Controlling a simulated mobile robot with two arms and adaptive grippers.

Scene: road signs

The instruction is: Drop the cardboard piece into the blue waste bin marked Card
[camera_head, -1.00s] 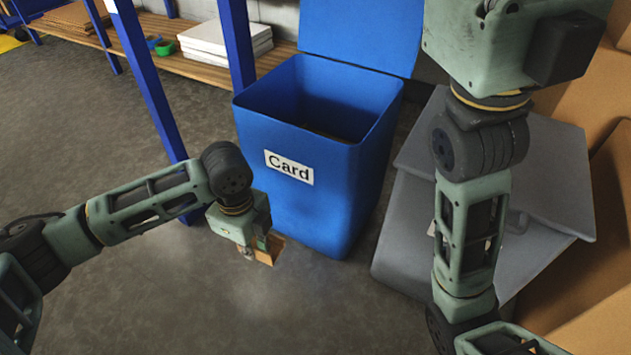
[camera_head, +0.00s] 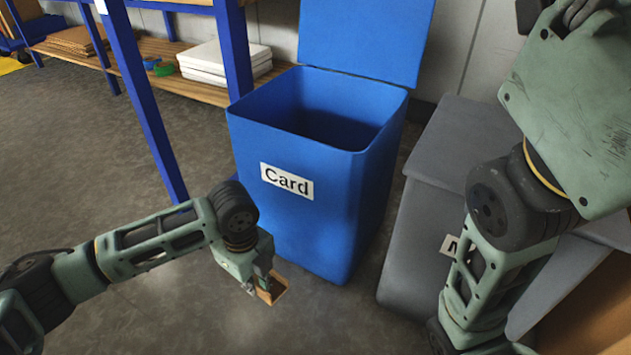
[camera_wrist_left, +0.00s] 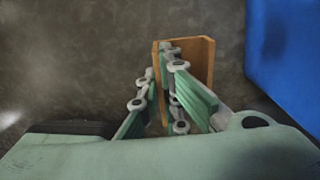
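The blue waste bin (camera_head: 325,190) stands ahead with its lid up and its top open. A white label reading Card (camera_head: 287,181) is on its front. My left gripper (camera_head: 262,288) is low in front of the bin, below the rim. It is shut on the brown cardboard piece (camera_head: 274,290), a small bent piece. In the left wrist view the cardboard piece (camera_wrist_left: 205,62) sits at the fingers, with the bin's blue side (camera_wrist_left: 285,50) to the right and apart from it. My right arm rises at the right; its fingers are out of view.
A grey bin (camera_head: 425,215) with a partly hidden label stands right of the blue bin, behind my right arm. A blue-framed shelf (camera_head: 150,110) with white boxes (camera_head: 222,58) is at the back left. The floor (camera_head: 90,150) at left is clear.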

